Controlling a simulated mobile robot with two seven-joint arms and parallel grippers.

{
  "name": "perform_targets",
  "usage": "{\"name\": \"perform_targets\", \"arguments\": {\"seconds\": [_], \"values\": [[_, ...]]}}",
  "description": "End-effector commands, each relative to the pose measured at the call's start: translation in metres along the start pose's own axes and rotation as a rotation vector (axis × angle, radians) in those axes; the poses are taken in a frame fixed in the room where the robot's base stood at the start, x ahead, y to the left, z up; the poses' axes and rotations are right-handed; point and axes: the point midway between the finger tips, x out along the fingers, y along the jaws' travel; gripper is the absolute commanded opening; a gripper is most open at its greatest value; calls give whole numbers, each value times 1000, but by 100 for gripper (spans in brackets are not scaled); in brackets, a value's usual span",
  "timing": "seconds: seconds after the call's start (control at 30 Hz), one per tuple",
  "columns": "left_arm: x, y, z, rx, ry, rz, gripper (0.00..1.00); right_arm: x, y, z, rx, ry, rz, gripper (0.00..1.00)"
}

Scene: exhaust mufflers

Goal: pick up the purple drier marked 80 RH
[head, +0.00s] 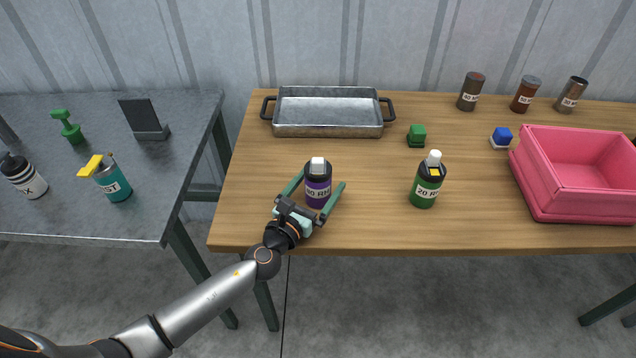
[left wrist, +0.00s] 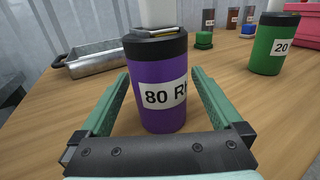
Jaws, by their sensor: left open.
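The purple drier marked 80 RH (head: 317,187) stands upright on the wooden table near its front edge. It has a black top and a white cap, and its label faces my left wrist camera (left wrist: 163,85). My left gripper (head: 318,184) is open, with one green finger on each side of the drier. In the left wrist view the open fingers (left wrist: 160,95) flank the drier, with a visible gap at its lower sides. My right gripper is in neither view.
A green bottle marked 20 (head: 425,187) stands to the right. A metal tray (head: 328,131) lies behind, and a pink crate (head: 580,215) is at the right. A green block (head: 416,136) and a blue block (head: 501,138) sit farther back. A grey table (head: 150,205) is at left.

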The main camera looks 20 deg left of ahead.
Motion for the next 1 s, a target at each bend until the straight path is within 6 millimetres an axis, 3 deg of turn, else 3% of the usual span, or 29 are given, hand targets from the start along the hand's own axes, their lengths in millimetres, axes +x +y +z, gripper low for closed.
{"name": "perform_targets", "arguments": {"seconds": [0.07,0.83,1.0], "values": [[0,0,0,0,0,0,98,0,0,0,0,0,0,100],[-1,0,0,0,0,0,11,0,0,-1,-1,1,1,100],[0,0,1,0,-1,1,8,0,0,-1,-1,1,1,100]]}}
